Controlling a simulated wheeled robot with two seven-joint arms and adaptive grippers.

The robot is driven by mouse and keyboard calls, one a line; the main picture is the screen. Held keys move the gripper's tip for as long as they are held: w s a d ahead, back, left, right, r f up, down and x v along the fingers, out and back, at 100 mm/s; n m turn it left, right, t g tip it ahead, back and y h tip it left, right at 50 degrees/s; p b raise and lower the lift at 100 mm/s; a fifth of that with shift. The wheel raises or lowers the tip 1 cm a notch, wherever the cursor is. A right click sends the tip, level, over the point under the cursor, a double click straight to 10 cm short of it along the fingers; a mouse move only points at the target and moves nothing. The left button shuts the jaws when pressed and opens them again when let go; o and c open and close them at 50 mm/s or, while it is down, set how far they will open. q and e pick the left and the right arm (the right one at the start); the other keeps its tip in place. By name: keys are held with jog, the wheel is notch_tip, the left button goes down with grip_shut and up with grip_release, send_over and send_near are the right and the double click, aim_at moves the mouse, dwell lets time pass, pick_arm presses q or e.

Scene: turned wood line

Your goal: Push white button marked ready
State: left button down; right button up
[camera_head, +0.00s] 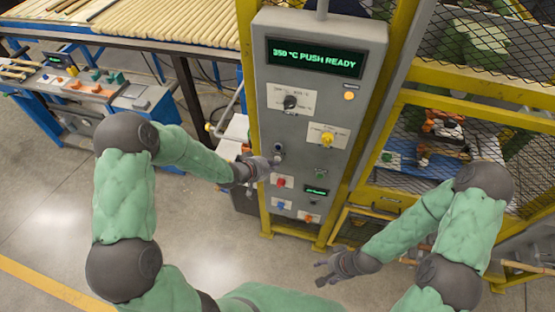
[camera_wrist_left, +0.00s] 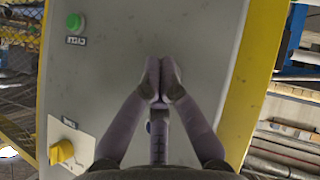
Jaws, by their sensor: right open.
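The grey control panel (camera_head: 312,83) stands in front of me. My left gripper (camera_head: 275,162) is at the panel just below that button. In the left wrist view my left gripper (camera_wrist_left: 160,80) has its fingers together over bare grey panel, with nothing between them. The pale button does not show there. I cannot tell whether the fingertips touch the panel. My right gripper (camera_head: 326,272) is open and empty, low in front of the panel.
The display (camera_head: 315,58) reads "350 °C PUSH READY". Nearby are a black knob (camera_head: 290,102), yellow knob (camera_head: 327,139), red button (camera_head: 281,182), blue button (camera_head: 281,206) and lit orange lamp (camera_head: 349,96). A green button (camera_wrist_left: 75,22) shows in the wrist view. Yellow frame posts flank the panel.

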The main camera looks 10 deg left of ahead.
pick_arm(q)
jog(key=shift+w, duration=0.35)
dwell(0.8)
jog(key=shift+s, duration=0.8)
jog(key=s, duration=0.5)
jog(key=shift+a, duration=0.1)
dwell(1.0)
